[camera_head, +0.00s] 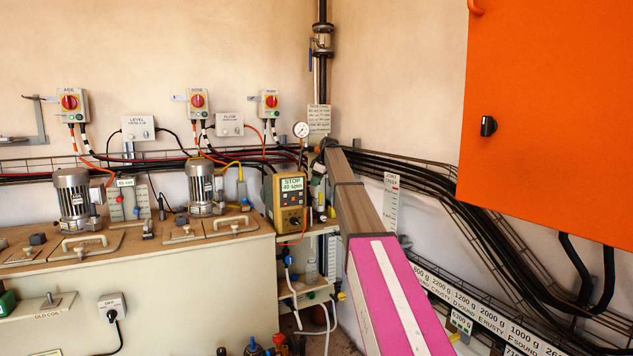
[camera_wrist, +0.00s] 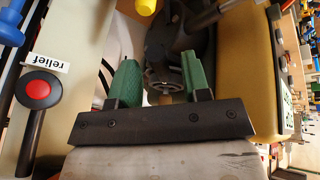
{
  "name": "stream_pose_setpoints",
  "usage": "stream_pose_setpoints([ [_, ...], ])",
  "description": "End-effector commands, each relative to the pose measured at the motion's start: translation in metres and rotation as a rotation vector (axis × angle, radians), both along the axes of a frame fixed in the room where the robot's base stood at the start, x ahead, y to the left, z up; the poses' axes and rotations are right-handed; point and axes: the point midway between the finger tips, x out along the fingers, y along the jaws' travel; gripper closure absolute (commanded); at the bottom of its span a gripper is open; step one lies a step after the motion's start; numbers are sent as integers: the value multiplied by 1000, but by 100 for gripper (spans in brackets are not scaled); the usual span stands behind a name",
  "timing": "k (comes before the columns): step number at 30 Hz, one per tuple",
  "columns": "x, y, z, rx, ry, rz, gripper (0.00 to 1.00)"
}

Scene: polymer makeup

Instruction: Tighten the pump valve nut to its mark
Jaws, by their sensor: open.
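The pump (camera_head: 290,205) is a tan box with a lit display reading STOP, in the corner at the right end of the bench. A tan housing, which looks like the same pump (camera_wrist: 246,65), fills the right of the wrist view. My gripper (camera_wrist: 160,78) has two green fingers, spread apart. A dark round part (camera_wrist: 163,72) with a pale marked ring shows between the fingertips, beyond or between them; I cannot tell whether they touch it. It may be the valve nut. No mark can be read clearly. In the head view my arm hides the gripper.
A black lever with a red cap (camera_wrist: 38,90) lies left, beside a "relief" label (camera_wrist: 47,64). A blue knob (camera_wrist: 10,28) and a yellow knob (camera_wrist: 146,6) are near. A gauge (camera_head: 301,130), cables and an orange cabinet (camera_head: 550,110) surround the corner.

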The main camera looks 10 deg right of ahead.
Motion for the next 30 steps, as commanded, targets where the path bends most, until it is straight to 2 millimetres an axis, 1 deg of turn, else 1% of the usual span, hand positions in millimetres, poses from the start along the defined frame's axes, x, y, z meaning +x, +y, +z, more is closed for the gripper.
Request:
stream_pose_setpoints([
  [5, 0, 0, 0, 0, 0, 0, 57],
  [6, 0, 0, 0, 0, 0, 0, 70],
  [9, 0, 0, 0, 0, 0, 0, 100],
  [16, -3, 1, 0, -1, 1, -24, 100],
  [24, -14, 8, 0, -2, 1, -211, 100],
  [30, -15, 10, 1, -1, 0, -265, 100],
])
